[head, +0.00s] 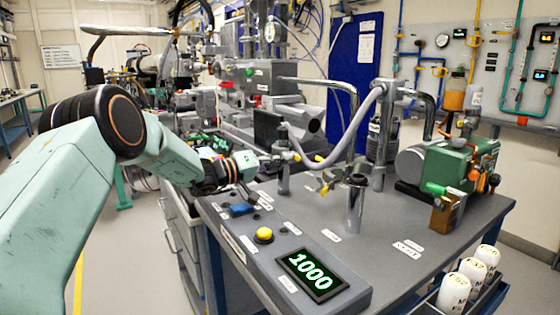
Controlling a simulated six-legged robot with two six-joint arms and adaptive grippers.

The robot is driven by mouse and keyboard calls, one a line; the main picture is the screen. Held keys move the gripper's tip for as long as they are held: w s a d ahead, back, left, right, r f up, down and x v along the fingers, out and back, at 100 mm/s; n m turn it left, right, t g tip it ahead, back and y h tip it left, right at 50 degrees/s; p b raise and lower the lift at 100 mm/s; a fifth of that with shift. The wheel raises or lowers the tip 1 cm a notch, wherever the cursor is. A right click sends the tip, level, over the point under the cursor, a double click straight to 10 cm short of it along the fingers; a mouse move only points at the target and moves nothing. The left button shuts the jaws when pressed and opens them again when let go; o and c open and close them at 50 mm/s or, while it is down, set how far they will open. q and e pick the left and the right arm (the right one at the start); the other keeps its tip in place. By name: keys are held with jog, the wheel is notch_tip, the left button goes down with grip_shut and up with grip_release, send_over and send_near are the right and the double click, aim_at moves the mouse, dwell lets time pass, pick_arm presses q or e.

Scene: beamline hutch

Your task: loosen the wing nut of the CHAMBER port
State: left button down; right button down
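A small brass-coloured piece with wing-like ends (325,183), which looks like a wing nut, sits at a fitting on the grey bench (385,268). A grey hose (352,130) arches over the bench to a short upright metal port (283,180) on the left. A metal stub with a dark top (355,205) stands free at the front. I cannot read which label says CHAMBER. My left gripper (268,164) reaches in beside the left port, close to it. Its fingers are small and overlap the metal parts, so contact and opening are unclear. My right gripper is out of view.
A lit display reading 1000 (311,273) and a yellow button (264,235) are on the bench front. A green pump (455,165) stands at the right. White bottles (470,275) sit in a holder at the front right corner. The bench middle front is mostly clear.

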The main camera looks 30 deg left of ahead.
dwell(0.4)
pick_arm(q)
jog(key=n+b, duration=0.2)
jog(key=n, duration=0.3)
jog(key=n+b, duration=0.2)
jog(key=n, duration=0.4)
jog(key=r+n+b, duration=0.1)
jog(key=n+b, duration=0.2)
jog(key=n, duration=0.3)
jog(key=shift+a, duration=0.1)
jog(key=shift+a+n+p, duration=0.1)
jog(key=shift+n+p, duration=0.95)
jog(key=shift+n, duration=2.35)
jog(key=c, duration=2)
grip_release()
jog(key=shift+c, duration=0.2)
